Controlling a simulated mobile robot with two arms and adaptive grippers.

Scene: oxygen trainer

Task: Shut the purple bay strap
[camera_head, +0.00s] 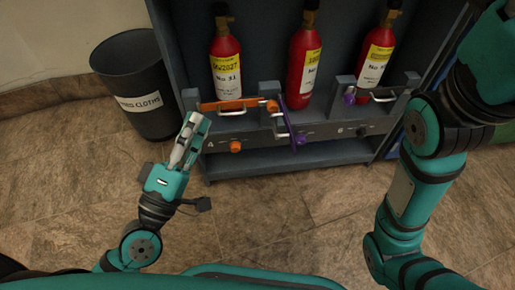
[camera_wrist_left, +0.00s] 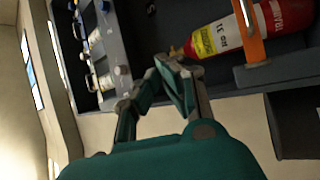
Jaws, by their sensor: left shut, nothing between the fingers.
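The purple strap (camera_head: 284,116) stands at the middle bay of the dark grey rack. It sticks out toward me from the bay's left side, swung open, with a pale handle (camera_head: 283,133) on it. A purple catch (camera_head: 349,98) sits on the bay's right side. A purple knob (camera_head: 300,139) is on the rack front below. My left gripper (camera_head: 199,119) is shut and empty, in front of the rack's left end, left of the purple strap and apart from it. It also shows in the left wrist view (camera_wrist_left: 168,62). My right gripper is out of view.
An orange strap (camera_head: 235,105) lies across the left bay, with an orange knob (camera_head: 235,146) below. Red cylinders stand in the left (camera_head: 226,73), middle (camera_head: 299,80) and right (camera_head: 373,62) bays. A dark bin (camera_head: 138,95) stands left. The floor in front is clear.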

